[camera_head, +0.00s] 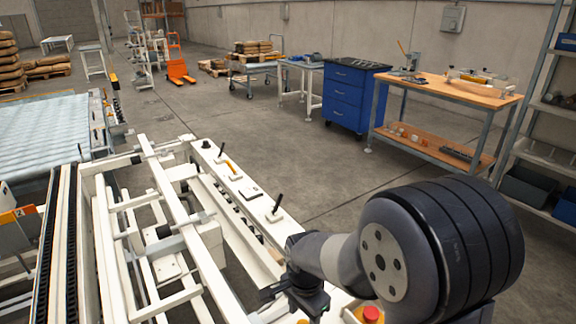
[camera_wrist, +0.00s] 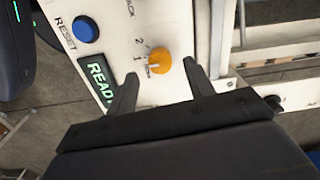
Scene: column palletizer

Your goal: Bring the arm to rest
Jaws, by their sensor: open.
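My gripper (camera_head: 292,298) is low at the bottom middle of the head view, beside the white machine frame, with my arm bent to its right. In the wrist view my gripper (camera_wrist: 161,70) is open, its two dark fingers spread and nothing held. An orange selector knob (camera_wrist: 162,66) on a white control panel (camera_wrist: 188,22) shows in the gap between the fingertips. I cannot tell how far the tips are from the panel. The knob's pointer is near the mark 1.
The panel has a blue RESET button (camera_wrist: 86,28) and a READY display (camera_wrist: 98,80), partly hidden. A red button (camera_head: 371,314) shows below my arm. The white machine frame (camera_head: 180,215) stands left. A wooden workbench (camera_head: 450,90) and blue drawer cabinet (camera_head: 352,95) stand behind; floor between is clear.

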